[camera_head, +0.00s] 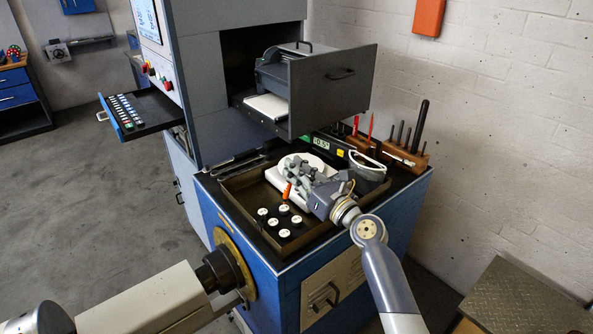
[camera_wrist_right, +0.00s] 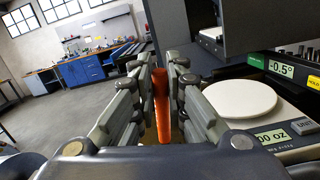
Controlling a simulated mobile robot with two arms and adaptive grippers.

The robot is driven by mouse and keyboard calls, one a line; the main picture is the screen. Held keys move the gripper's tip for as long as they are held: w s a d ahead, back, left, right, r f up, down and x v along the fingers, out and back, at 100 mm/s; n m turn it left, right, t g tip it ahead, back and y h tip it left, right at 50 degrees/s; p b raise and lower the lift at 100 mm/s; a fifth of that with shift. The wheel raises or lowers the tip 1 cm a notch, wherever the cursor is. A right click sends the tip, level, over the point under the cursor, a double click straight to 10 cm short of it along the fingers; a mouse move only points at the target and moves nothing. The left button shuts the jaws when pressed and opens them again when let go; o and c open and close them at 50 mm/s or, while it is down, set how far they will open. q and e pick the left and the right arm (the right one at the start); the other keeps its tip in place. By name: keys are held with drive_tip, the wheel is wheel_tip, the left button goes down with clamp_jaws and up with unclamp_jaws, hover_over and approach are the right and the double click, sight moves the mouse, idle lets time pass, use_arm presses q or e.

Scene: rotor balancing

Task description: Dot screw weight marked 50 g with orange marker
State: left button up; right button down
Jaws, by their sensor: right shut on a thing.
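My right gripper (camera_head: 291,184) is shut on the orange marker (camera_head: 287,193) and holds it upright above the tray (camera_head: 235,202). In the right wrist view the marker (camera_wrist_right: 162,105) stands between the two fingers. Several small screw weights with white tops and dark sides, such as one weight (camera_head: 284,208), stand in the tray, in front of and left of the gripper. Their markings are too small to read, so I cannot tell which is the 50 g one. The marker appears apart from the weights. My left arm enters at lower left; its gripper does not show.
A white scale (camera_wrist_right: 240,99) with a round plate sits beside the gripper. An angle gauge (camera_head: 321,143) reads -0.5°. Wooden tool holders (camera_head: 404,157) stand at the back right. An open grey drawer (camera_head: 336,88) overhangs the bench's back.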

drive_tip(key=shift+f+b, duration=0.65)
drive_tip(key=shift+f, duration=0.2)
idle(0.6)
drive_tip(key=shift+s+f, duration=0.1)
drive_tip(key=shift+f, duration=0.05)
idle(1.1)
wheel_tip(320, 180, up, 7)
drive_tip(key=p, duration=0.8)
idle(0.5)
drive_tip(key=shift+r, duration=0.2)
